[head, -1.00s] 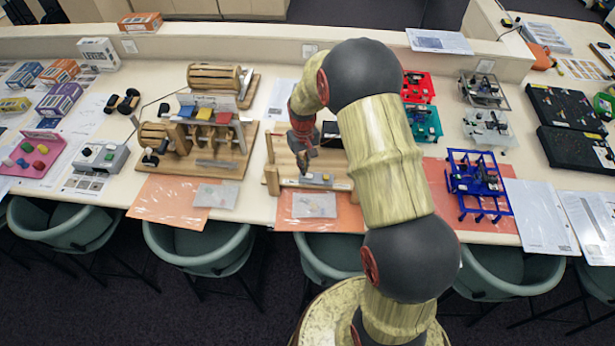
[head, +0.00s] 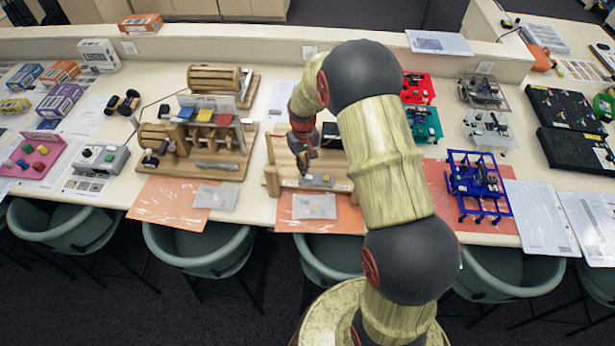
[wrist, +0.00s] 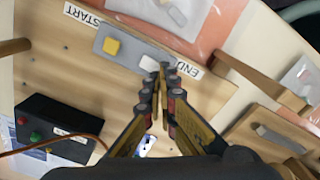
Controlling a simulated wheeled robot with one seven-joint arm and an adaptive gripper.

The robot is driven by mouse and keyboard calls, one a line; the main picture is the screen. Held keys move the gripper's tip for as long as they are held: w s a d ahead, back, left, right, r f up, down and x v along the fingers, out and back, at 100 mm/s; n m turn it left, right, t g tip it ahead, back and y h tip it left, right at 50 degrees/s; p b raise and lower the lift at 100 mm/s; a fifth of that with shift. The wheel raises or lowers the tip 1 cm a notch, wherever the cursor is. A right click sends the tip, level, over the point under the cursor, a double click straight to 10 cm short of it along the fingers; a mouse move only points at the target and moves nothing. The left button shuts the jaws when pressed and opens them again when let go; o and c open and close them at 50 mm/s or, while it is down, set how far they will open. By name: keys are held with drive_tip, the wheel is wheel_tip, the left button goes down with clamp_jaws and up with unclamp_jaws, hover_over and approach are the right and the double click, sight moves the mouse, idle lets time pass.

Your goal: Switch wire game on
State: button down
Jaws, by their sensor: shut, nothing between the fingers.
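The wire game is a wooden board (head: 283,153) on the table, partly hidden by my arm in the head view. In the wrist view its board (wrist: 60,70) carries START and END labels and a grey plate (wrist: 132,51). A yellow square button or switch (wrist: 112,46) sits on the plate near START, and a pale white part (wrist: 150,63) sits near END. My gripper (head: 304,174) is shut and empty, pointing down over the plate. In the wrist view its fingertips (wrist: 162,72) overlap the white part; I cannot tell whether they touch it.
A black box (wrist: 58,130) with green and red buttons stands on the board, with an orange wire beside it. Wooden posts (wrist: 262,82) rise at the board's ends. A wooden machine (head: 205,140) stands left; a blue frame (head: 478,185) stands right. Chairs line the front edge.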

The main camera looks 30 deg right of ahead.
drive_tip(key=shift+f+b, duration=0.7)
drive_tip(key=shift+f, duration=0.55)
idle(0.8)
drive_tip(key=shift+r+p, duration=2.05)
drive_tip(key=shift+r, duration=1.55)
drive_tip(key=s+a+r+t+b, duration=0.2)
drive_tip(key=s+a+r+b, duration=0.2)
drive_tip(key=s, duration=0.5)
drive_tip(key=s+a+r+t+b, duration=0.1)
drive_tip(key=s+a+r+b, duration=0.2)
drive_tip(key=s, duration=0.7)
drive_tip(key=s+a+r+t+b, duration=0.2)
drive_tip(key=s+a+r+b, duration=0.2)
drive_tip(key=s+r+b, duration=0.3)
wheel_tip(320, 180, up, 2)
drive_tip(key=shift+s+a+r+n+t, duration=0.15)
drive_tip(key=shift+s+a+n+t, duration=0.2)
drive_tip(key=shift+s, duration=0.85)
